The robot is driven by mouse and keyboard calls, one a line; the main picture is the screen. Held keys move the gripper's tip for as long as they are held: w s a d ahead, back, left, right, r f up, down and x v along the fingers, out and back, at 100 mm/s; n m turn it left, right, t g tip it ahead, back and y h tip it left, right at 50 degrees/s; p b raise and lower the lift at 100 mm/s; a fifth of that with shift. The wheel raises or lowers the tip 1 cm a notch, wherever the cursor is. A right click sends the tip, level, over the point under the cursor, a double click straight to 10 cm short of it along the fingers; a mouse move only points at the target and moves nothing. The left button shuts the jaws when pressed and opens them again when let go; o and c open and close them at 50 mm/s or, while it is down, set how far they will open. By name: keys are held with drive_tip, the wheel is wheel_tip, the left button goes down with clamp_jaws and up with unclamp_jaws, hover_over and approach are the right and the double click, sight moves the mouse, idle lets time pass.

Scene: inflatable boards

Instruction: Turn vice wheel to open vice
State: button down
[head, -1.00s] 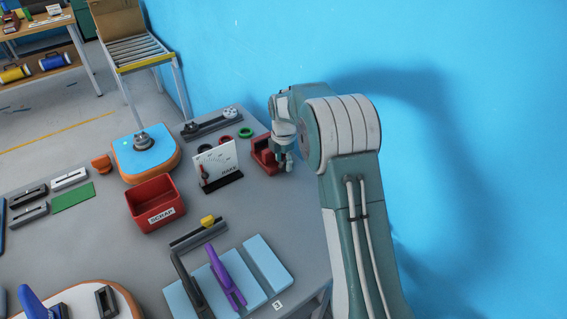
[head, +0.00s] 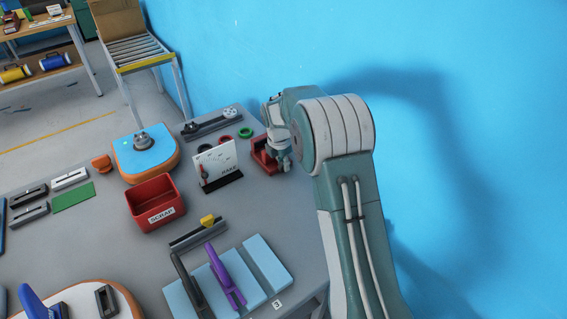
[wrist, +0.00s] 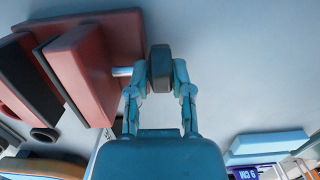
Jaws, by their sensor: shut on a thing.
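The red vice (head: 261,157) stands at the table's far right edge, partly hidden by my arm in the head view. In the wrist view the vice (wrist: 90,60) fills the upper left, with dark pads on its red jaws. A pale shaft leads from it to the dark vice wheel (wrist: 160,65). My gripper (wrist: 160,80) has a finger on each side of the wheel and is shut on it. In the head view my gripper (head: 284,164) is at the vice's right side, and the wheel cannot be made out.
A white panel on a dark base (head: 217,165) stands left of the vice, with a green ring (head: 246,132) behind. A red scrap bin (head: 156,204) is further left. Pale blue boards and a purple clamp (head: 228,278) lie in front. The blue wall (head: 450,100) is close behind my arm.

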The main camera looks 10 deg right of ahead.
drive_tip(key=shift+a+f+t+h, duration=0.15)
drive_tip(key=shift+t+h, duration=0.2)
drive_tip(key=shift+h, duration=0.4)
drive_tip(key=shift+a+f+t+h, duration=0.1)
drive_tip(key=shift+t+h, duration=0.25)
drive_tip(key=shift+h, duration=0.4)
drive_tip(key=c, duration=0.5)
unclamp_jaws()
drive_tip(key=shift+r, duration=0.1)
drive_tip(key=v, duration=1.2)
drive_tip(key=shift+a, duration=0.1)
